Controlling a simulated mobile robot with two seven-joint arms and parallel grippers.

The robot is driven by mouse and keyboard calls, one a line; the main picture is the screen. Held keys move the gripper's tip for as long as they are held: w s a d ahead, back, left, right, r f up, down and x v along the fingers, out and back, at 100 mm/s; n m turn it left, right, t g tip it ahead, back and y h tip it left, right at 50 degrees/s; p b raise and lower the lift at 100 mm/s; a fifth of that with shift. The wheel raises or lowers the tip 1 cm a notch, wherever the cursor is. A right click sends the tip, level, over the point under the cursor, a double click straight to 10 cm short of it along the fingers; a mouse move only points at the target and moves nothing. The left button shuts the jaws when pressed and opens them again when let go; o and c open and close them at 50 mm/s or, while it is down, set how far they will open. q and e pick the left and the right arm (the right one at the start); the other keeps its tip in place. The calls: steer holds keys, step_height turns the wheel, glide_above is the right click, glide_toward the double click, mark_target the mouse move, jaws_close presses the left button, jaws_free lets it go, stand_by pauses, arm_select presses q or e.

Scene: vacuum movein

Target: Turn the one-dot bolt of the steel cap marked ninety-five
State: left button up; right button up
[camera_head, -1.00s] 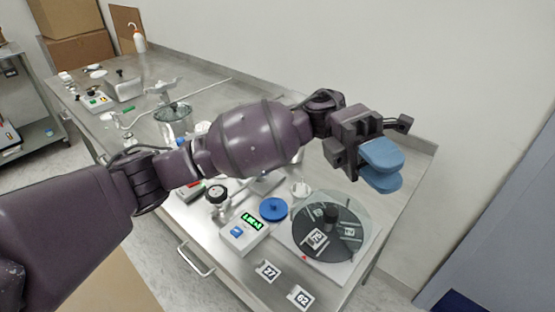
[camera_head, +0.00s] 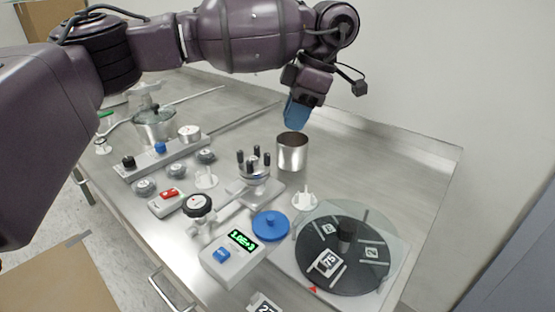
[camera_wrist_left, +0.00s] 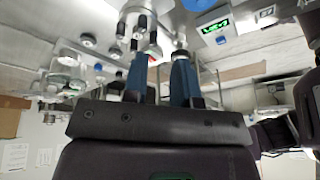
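A steel cap (camera_head: 255,175) with several upright black bolts stands on a valve fitting mid-table in the head view. Several dark bolts (camera_wrist_left: 141,22) also show at the top of the left wrist view. I cannot read a ninety-five or any dots on it. My left gripper (camera_head: 296,118) has blue fingers pointing down, behind and to the right of the cap, near the mouth of an open steel can (camera_head: 292,155). In the left wrist view its two fingers (camera_wrist_left: 160,70) stand apart with nothing held between them. My right gripper is not in view.
A blue round knob (camera_head: 270,225), a display box (camera_head: 232,255) and a dark disc (camera_head: 343,262) marked 75 stand in front. A black-knobbed valve (camera_head: 197,206) and a red-switch box (camera_head: 168,201) are left. A glass pot (camera_head: 154,125) stands further back. The right rear table is clear.

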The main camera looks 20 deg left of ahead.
mark_target(267, 154)
arm_select(q)
steer(key=shift+y, duration=0.4)
steer(key=b+x, duration=0.1)
steer(key=x, duration=0.2)
steer(key=w+a+b+x, duration=0.1)
steer(key=x, duration=0.3)
steer(key=b+x, duration=0.1)
steer(key=x, duration=0.2)
steer(key=shift+w+a, duration=0.3)
steer(key=shift+a, duration=0.05)
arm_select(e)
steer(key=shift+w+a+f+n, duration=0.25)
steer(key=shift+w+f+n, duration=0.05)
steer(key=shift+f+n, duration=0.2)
arm_select(q)
steer(key=shift+c, duration=0.4)
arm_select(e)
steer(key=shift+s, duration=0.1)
arm_select(q)
jaws_close()
steer(key=shift+r+t, duration=0.1)
steer(key=shift+t, duration=0.2)
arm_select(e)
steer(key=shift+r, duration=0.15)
